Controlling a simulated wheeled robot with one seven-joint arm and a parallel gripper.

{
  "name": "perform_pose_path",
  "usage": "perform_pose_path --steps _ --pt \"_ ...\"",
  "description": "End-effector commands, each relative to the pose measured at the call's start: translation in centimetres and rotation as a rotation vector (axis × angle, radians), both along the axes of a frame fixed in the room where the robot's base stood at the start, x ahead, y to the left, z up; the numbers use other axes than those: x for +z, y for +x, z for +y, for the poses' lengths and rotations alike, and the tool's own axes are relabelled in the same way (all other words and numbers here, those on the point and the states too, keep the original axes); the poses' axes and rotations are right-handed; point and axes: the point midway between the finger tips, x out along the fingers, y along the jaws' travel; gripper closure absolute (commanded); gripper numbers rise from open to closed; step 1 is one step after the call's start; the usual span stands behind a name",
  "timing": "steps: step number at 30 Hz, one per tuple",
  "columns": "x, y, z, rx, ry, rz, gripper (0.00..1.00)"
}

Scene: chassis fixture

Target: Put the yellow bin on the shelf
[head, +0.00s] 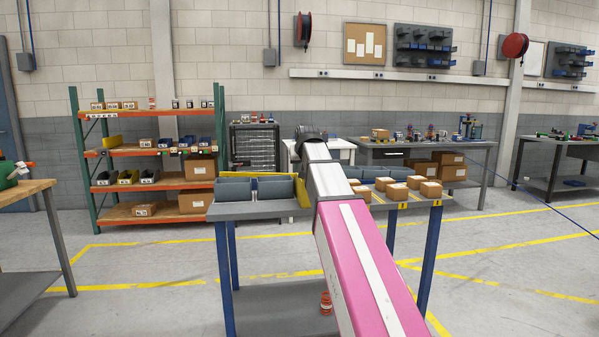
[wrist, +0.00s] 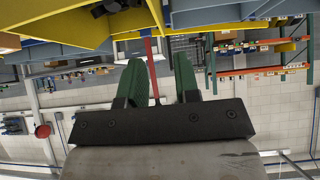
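The shelf (head: 147,153) is a rack with green uprights and orange beams at the left back of the head view. In the wrist view, which is upside down, its orange beams (wrist: 263,71) show at the right. A yellow piece (head: 303,192) shows on the near table, beside the grey-blue bins and partly behind my arm; I cannot tell whether it is a bin or table trim. Large yellow surfaces (wrist: 75,28) cross the top of the wrist view. My gripper (wrist: 160,72) has its two green fingers apart, with nothing visibly held. In the head view my arm hides the fingers.
The near table (head: 260,209) carries grey-blue bins (head: 274,188) and several cardboard boxes (head: 396,191). A wooden-topped bench (head: 27,188) stands at the left edge. Floor between table and rack is clear.

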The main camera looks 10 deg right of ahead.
Motion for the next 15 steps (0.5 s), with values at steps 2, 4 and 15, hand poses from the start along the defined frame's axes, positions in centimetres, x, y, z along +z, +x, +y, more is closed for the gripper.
perform_pose_path --steps 2,4,15 --pt "0.7 -0.8 0.0 0.000 0.000 -0.001 0.70" --pt "1.1 -1.1 0.0 0.000 0.000 0.000 0.70" --pt "0.7 -0.3 0.1 0.000 0.001 0.002 0.66"
